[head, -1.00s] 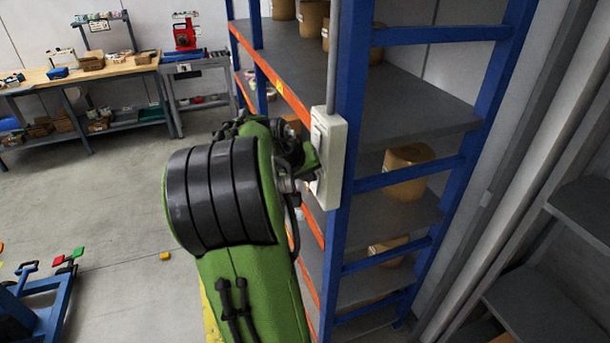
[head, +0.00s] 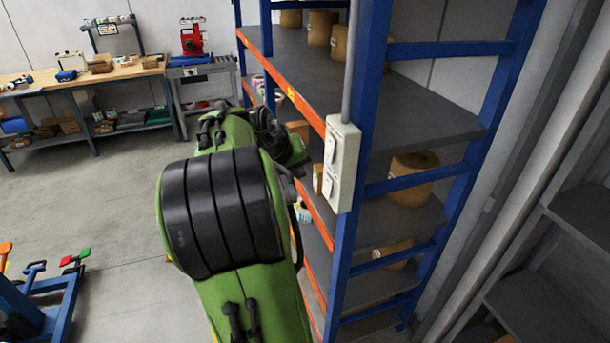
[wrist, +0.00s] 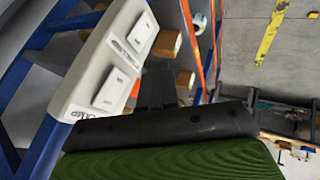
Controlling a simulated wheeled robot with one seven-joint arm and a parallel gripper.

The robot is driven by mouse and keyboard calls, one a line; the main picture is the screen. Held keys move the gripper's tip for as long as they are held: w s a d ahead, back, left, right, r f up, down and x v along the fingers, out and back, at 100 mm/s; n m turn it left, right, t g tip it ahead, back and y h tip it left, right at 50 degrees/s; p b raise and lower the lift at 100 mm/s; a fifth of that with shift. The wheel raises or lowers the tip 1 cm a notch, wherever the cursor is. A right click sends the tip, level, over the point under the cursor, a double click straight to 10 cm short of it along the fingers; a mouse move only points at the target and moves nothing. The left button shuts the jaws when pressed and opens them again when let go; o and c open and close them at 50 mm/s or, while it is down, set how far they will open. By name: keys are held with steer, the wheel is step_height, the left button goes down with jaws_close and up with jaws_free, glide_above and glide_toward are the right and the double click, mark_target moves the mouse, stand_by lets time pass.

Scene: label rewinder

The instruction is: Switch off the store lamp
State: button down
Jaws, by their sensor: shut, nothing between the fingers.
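The white switch box (head: 345,160) is fixed to the blue front post of the shelf rack. It carries two white rocker switches, an upper one (head: 331,148) and a lower one (head: 330,187). The wrist view shows the same box with one rocker (wrist: 139,33) and another rocker (wrist: 112,90), each beside a small printed label. One label seems to read "LAMP". I cannot tell which way the rockers are tipped. My gripper (wrist: 160,85) is shut and empty, beside the box in the wrist view. In the head view my arm largely hides it, left of the box. No lamp is identifiable.
A grey conduit (head: 353,60) runs up from the box. The blue rack's orange-edged shelves (head: 430,110) hold brown rolls. A workbench (head: 100,75) stands at the back left. A blue frame with coloured handles (head: 45,300) is at lower left. The grey floor (head: 120,210) between is mostly clear.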

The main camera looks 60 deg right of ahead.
steer(key=r, duration=0.1)
steer(key=s+a+r, duration=0.1)
steer(key=r, duration=0.2)
steer(key=shift+s+a+r+p, duration=0.15)
steer(key=shift+a+r+p, duration=0.1)
steer(key=shift+p, duration=0.1)
steer(key=shift+a, duration=0.1)
